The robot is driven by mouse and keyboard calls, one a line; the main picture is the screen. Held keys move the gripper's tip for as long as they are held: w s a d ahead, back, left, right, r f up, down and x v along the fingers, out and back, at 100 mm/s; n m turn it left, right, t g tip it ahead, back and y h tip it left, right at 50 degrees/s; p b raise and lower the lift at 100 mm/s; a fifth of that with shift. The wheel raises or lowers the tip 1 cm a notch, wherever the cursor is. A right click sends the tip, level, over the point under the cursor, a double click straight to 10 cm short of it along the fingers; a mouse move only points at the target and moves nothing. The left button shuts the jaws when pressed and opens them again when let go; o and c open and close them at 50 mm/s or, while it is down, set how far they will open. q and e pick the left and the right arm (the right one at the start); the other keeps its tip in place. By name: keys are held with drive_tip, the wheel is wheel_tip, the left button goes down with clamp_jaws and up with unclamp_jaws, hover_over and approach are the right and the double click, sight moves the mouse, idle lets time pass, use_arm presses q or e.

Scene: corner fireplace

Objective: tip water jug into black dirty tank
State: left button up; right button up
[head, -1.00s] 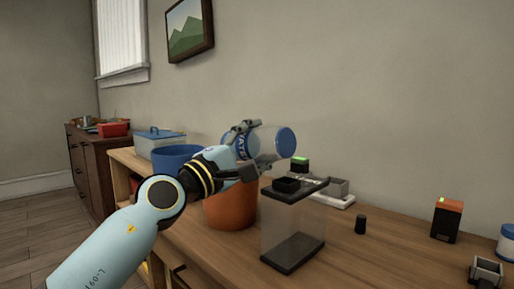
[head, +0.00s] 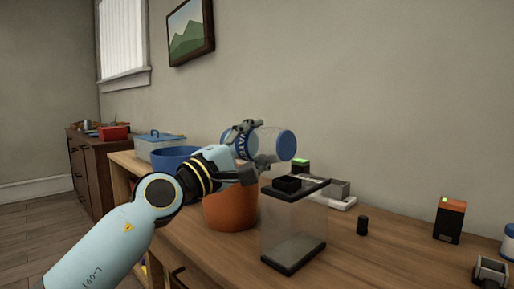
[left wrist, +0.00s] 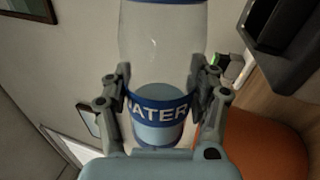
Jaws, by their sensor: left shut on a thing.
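The water jug (head: 269,142) is a clear cylinder with a blue end and a blue band lettered WATER. It lies almost on its side in the air, its blue end to the right. My left gripper (head: 251,152) is shut around its banded part; the left wrist view shows a finger on each side of the jug (left wrist: 160,50). The tank (head: 295,228) is a see-through box with a black rim, black base and a dark square opening on top. It stands on the bench below and right of the jug, apart from it. My right gripper is not in view.
An orange pot (head: 230,212) stands left of the tank, with a blue tub (head: 173,156) farther back.

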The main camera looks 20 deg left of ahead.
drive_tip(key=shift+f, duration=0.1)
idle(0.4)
use_arm(q)
drive_tip(key=shift+f+m+b, duration=0.1)
drive_tip(key=shift+m+b, duration=0.3)
drive_tip(key=shift+b, duration=0.15)
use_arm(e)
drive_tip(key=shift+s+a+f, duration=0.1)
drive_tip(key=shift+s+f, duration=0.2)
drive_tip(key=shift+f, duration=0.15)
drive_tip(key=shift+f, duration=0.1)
use_arm(q)
drive_tip(key=shift+m+b, duration=0.35)
drive_tip(key=shift+m, duration=0.15)
drive_tip(key=shift+h, duration=0.4)
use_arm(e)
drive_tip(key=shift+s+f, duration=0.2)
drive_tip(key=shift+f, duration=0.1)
use_arm(q)
drive_tip(key=shift+r+m, duration=0.25)
drive_tip(key=shift+m, duration=0.05)
drive_tip(key=shift+r+m+b, duration=0.25)
drive_tip(key=shift+m+b, duration=0.05)
drive_tip(key=shift+m, duration=0.1)
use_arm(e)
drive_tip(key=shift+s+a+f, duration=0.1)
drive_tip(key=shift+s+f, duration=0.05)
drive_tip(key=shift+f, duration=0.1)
